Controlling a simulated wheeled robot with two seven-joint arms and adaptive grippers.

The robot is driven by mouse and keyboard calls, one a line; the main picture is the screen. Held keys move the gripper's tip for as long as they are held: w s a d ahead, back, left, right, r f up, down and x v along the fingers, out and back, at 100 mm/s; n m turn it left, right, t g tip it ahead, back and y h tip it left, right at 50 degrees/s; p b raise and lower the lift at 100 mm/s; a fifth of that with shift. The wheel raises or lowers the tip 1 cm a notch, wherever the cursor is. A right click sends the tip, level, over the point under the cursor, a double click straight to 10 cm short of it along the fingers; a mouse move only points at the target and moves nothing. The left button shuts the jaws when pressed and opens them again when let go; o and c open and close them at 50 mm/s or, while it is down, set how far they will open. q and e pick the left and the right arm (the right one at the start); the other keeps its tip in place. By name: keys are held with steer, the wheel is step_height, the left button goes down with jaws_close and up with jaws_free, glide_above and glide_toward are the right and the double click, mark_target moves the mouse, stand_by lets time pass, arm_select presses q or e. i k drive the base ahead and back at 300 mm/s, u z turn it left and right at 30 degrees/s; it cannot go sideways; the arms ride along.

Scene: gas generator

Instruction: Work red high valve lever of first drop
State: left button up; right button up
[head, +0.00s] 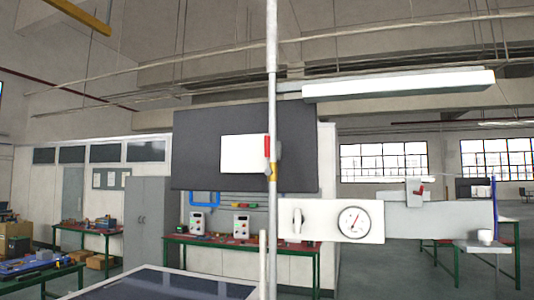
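A thin grey vertical pipe (273,100) runs from the top edge down past the middle of the head view. A red lever (267,153) sits on this pipe at mid-height and points upright along it. A small yellow part (273,172) is just below the lever. The lever stands out against a white sheet on a dark board behind it. Another small red handle (420,190) shows at the right, on a grey bracket above a grey box. Neither of my grippers is in view, and nothing touches the red lever.
A white panel (312,232) with a knob and a round gauge (354,222) stands right of the pipe, joined to a grey box (440,220). A dark flat surface with a pale rim (95,290) is at the bottom. Green-legged workbenches (230,243) stand behind.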

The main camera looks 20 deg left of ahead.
mark_target(268, 171)
steer(key=u, duration=0.05)
steer(key=k, duration=0.5)
steer(key=z, duration=0.75)
steer(key=i, duration=1.15)
steer(key=u, duration=0.85)
